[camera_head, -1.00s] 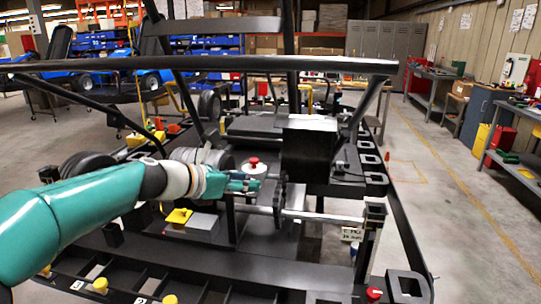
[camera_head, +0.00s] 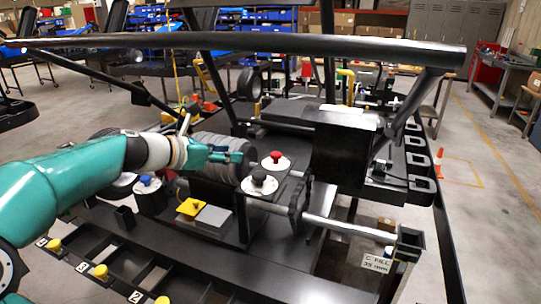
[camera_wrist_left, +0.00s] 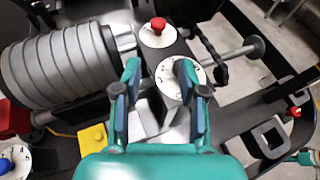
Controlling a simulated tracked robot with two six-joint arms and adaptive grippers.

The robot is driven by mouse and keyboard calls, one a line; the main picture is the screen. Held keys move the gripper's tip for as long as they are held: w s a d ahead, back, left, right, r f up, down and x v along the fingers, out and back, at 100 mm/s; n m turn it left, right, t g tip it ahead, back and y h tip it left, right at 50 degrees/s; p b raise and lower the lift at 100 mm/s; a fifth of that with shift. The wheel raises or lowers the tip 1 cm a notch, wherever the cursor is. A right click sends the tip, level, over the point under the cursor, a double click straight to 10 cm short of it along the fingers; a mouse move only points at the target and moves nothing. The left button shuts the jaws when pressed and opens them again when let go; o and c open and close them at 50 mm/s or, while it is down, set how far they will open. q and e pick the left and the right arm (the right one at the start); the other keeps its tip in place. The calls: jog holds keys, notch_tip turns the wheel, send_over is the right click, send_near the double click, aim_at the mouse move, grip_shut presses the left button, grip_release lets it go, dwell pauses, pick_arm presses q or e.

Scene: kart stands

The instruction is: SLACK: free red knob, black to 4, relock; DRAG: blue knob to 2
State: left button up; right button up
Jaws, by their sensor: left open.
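The red knob (camera_head: 276,157) stands on a white dial in the middle of the kart frame; it also shows at the top of the left wrist view (camera_wrist_left: 158,24). The black knob (camera_head: 258,175) stands on a nearer white dial (camera_wrist_left: 172,84); in the wrist view the right finger seems to hide this knob. The blue knob (camera_head: 146,181) is on a dial to the left, and it shows at the wrist view's lower left edge (camera_wrist_left: 5,165). My left gripper (camera_head: 240,157) is open and empty, left of the red and black knobs, its fingers pointing towards the dials.
A ribbed grey cylinder (camera_wrist_left: 62,62) lies left of the dials. A yellow piece (camera_head: 191,207) and a grey block (camera_head: 213,217) are in front. A dark bar (camera_head: 240,48) crosses above. A shaft with a toothed disc (camera_head: 298,208) runs at the right.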

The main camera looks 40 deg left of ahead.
aim_at(273, 155)
pick_arm(q)
jog(key=shift+a, duration=0.1)
jog(key=shift+o, duration=1.4)
jog(key=shift+s, duration=0.1)
pick_arm(e)
jog(key=o, duration=0.4)
pick_arm(q)
jog(key=p+x, duration=0.1)
jog(key=x, duration=1.6)
jog(key=shift+a, duration=0.2)
pick_arm(e)
jog(key=shift+d+r, duration=0.1)
jog(key=shift+r, duration=0.6)
